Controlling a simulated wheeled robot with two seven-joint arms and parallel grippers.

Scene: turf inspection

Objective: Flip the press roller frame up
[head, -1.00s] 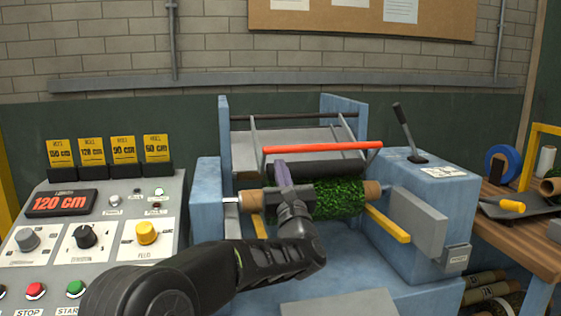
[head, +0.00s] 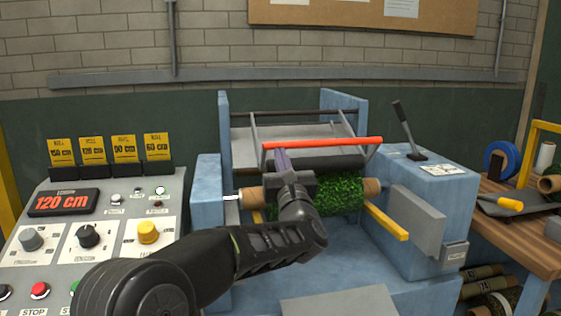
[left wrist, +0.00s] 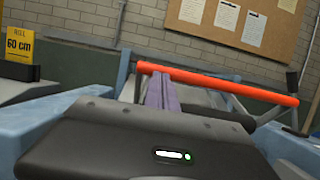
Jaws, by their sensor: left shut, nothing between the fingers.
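The press roller frame has a red crossbar (head: 325,143) held by grey side arms, with a black roller (head: 338,162) just below it. It lies over the green turf roll (head: 340,194) in the blue machine. My left gripper (head: 281,160) is shut and empty, its fingers pointing up at the left part of the crossbar. In the left wrist view the purple-grey fingers (left wrist: 163,93) reach up to the red crossbar (left wrist: 220,82), their tips at its underside; I cannot tell whether they touch. My left wrist hides part of the turf roll. My right gripper is not in view.
A control panel (head: 112,208) with knobs and a 120 cm display stands at the left. A black lever (head: 405,124) rises from the blue housing (head: 436,190) at the right. A yellow bar (head: 388,222) lies right of the turf. A wooden bench (head: 535,245) is far right.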

